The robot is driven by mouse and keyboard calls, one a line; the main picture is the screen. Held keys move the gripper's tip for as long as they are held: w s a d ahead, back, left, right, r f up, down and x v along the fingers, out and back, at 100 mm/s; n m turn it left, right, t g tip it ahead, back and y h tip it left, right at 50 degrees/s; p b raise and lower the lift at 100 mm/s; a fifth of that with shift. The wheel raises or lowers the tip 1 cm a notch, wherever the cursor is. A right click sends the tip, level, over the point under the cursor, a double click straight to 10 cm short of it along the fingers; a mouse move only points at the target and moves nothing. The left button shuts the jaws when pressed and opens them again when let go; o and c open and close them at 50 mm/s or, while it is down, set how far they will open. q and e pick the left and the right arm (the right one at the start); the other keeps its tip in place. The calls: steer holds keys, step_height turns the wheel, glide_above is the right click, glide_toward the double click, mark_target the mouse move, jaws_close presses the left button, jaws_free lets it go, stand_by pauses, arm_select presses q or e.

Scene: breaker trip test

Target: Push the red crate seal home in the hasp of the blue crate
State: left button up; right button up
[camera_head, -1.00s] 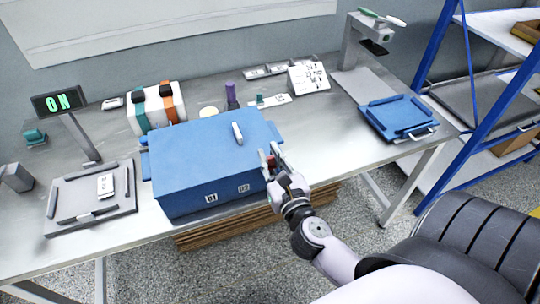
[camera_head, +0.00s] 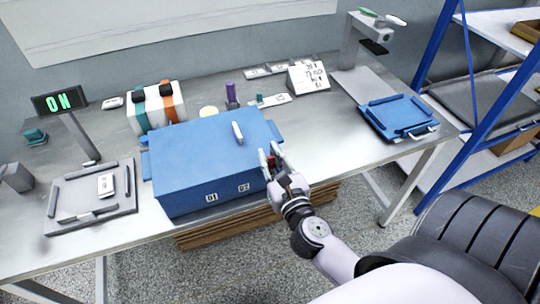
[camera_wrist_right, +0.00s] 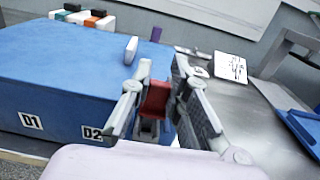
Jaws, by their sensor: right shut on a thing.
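The red seal (camera_wrist_right: 155,101) sits between the fingers of my right gripper (camera_head: 271,158), close to the crate's right side. My right gripper (camera_wrist_right: 160,75) is shut on the red seal. The fingers and seal hide the hasp, so I cannot tell how deep the seal sits. My left gripper is not in view.
A grey tray (camera_head: 68,193) with a white card lies left of the crate. A scale display (camera_head: 59,101) reads ON. A blue tray (camera_head: 385,127) lies right, with bare table between.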

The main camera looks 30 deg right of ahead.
steer(key=shift+f+b, duration=1)
steer(key=shift+f, duration=0.25)
stand_by(0.4)
steer(key=shift+r+p, duration=0.85)
steer(key=shift+p, duration=0.1)
steer(key=shift+p, duration=0.3)
stand_by(1.0)
steer(key=shift+f+b, duration=0.75)
steer(key=shift+f, duration=0.1)
steer(key=o, duration=0.9)
steer(key=shift+f, duration=0.1)
steer(key=shift+c, duration=0.2)
